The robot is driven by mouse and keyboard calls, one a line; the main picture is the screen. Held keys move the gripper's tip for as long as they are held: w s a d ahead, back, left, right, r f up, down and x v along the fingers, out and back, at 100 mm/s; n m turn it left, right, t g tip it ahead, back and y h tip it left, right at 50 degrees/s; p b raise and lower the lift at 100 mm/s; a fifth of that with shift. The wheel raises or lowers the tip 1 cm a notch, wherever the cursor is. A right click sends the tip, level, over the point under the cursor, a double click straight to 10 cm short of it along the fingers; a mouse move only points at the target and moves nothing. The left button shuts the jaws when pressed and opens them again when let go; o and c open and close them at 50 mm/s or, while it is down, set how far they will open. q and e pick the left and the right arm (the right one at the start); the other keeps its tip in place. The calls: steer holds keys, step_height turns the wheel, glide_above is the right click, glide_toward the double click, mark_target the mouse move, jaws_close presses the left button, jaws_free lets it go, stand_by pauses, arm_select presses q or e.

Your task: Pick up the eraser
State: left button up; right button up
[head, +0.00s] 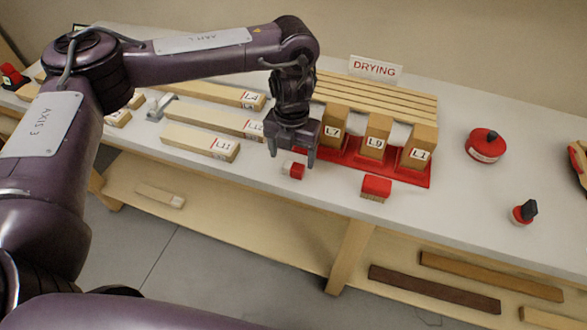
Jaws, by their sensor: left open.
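A small red-and-white block, which looks like the eraser (292,170), lies on the white bench top near its front edge. My left gripper (291,159) points down with its two fingers spread, one toward each side of the eraser. The fingertips appear close above or just behind it; I cannot tell the exact gap. Nothing shows between the jaws. My right gripper is not in view.
A red block with a bristle-like lower part (376,187) lies to the right. Behind stands a red tray (423,181) holding wooden blocks L7, L9 and L1. Labelled bars such as L11 (200,142) lie left. A round red tin (485,146) stands right.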

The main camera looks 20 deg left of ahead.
mark_target(292, 168)
arm_select(q)
step_height(292, 168, down, 4)
steer(key=shift+s+f+p, duration=0.15)
steer(key=shift+f+p, duration=0.05)
steer(key=shift+p, duration=0.65)
steer(key=shift+f, duration=0.4)
steer(key=shift+c, duration=0.3)
steer(key=c, duration=1)
